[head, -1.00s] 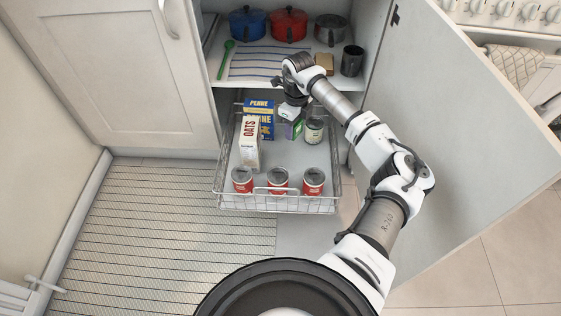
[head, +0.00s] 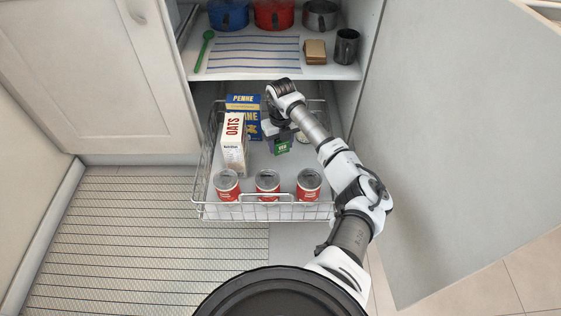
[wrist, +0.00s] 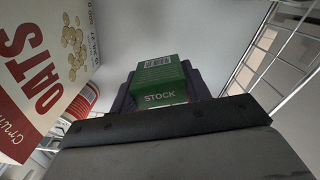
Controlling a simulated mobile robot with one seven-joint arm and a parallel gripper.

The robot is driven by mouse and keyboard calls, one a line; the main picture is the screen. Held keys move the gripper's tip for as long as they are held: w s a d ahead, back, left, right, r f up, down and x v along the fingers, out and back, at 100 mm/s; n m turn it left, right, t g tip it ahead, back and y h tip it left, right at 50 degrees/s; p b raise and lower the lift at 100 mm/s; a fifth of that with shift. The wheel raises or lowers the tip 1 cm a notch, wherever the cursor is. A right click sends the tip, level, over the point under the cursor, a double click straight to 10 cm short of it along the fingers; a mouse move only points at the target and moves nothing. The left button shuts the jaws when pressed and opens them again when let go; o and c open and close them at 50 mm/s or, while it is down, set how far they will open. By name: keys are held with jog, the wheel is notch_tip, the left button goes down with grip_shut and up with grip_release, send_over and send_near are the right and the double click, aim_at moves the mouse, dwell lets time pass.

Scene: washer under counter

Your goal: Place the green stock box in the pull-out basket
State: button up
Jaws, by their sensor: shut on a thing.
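The green stock box (wrist: 160,78) sits between the two fingers of my gripper (wrist: 165,90) in the wrist view, with the word STOCK facing the camera. In the head view the green box (head: 282,148) shows below my gripper (head: 280,135), inside the outline of the pull-out basket (head: 265,211). The basket is a wire one with a pale floor, pulled out from the lower cabinet. My gripper is shut on the box. I cannot tell whether the box touches the basket floor.
A white oats box (head: 233,145) and a blue penne box (head: 243,112) stand left of my gripper. Several red cans (head: 267,185) line the front of the basket. A shelf (head: 260,68) with pots hangs above.

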aim_at(281, 165)
notch_tip(281, 165, down, 8)
jog(key=shift+r+b, duration=0.2)
jog(key=shift+b, duration=0.9)
jog(key=shift+f, duration=0.15)
jog(key=o, duration=1)
notch_tip(281, 165, up, 12)
jog(key=p, duration=0.3)
jog(key=shift+r+p, duration=0.2)
jog(key=shift+p, duration=0.2)
